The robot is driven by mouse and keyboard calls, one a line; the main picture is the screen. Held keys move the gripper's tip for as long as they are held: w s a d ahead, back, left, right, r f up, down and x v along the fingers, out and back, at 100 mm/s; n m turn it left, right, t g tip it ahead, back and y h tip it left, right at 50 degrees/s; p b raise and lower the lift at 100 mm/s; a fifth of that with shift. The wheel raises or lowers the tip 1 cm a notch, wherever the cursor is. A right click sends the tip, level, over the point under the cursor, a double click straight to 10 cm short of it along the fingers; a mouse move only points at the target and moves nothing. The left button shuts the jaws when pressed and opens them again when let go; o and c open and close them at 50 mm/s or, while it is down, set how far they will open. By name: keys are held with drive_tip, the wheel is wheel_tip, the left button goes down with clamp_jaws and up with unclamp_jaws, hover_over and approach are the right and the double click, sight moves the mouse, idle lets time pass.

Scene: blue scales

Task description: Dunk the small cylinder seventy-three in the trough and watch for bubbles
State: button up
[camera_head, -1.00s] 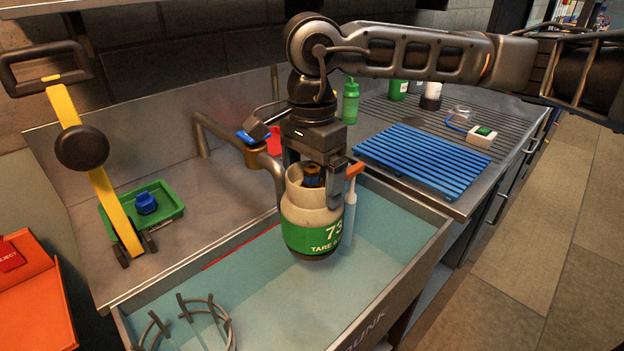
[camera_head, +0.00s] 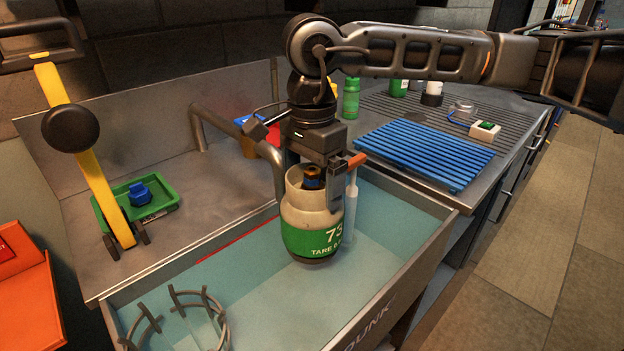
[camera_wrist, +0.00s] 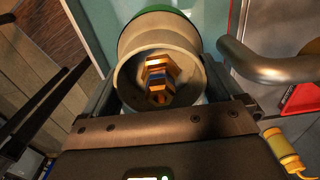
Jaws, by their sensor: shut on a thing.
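The small cylinder seventy-three (camera_head: 312,228) is cream with a green band marked "73" and "TARE". It hangs upright from my gripper (camera_head: 316,180), over or inside the trough. I cannot tell whether its base touches the water. My gripper is shut on its collar; the wrist view shows the cylinder's collar (camera_wrist: 140,82) between the fingers, with the brass valve (camera_wrist: 158,78) inside. The trough (camera_head: 395,285) is a long steel tank with pale blue-green water (camera_head: 255,285). No bubbles are visible.
A ring-shaped cradle (camera_head: 200,305) stands at the trough's near left end. A bent pipe (camera_head: 235,125) arches behind the cylinder, close to my gripper. A thin upright tube with an orange top (camera_head: 356,160) stands close right. A blue slatted rack (camera_head: 425,155) lies on the right counter.

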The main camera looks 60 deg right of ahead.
wheel_tip(320, 180, down, 21)
drive_tip(key=b, duration=2.3)
drive_tip(key=shift+f, duration=0.15)
idle(0.8)
idle(2.9)
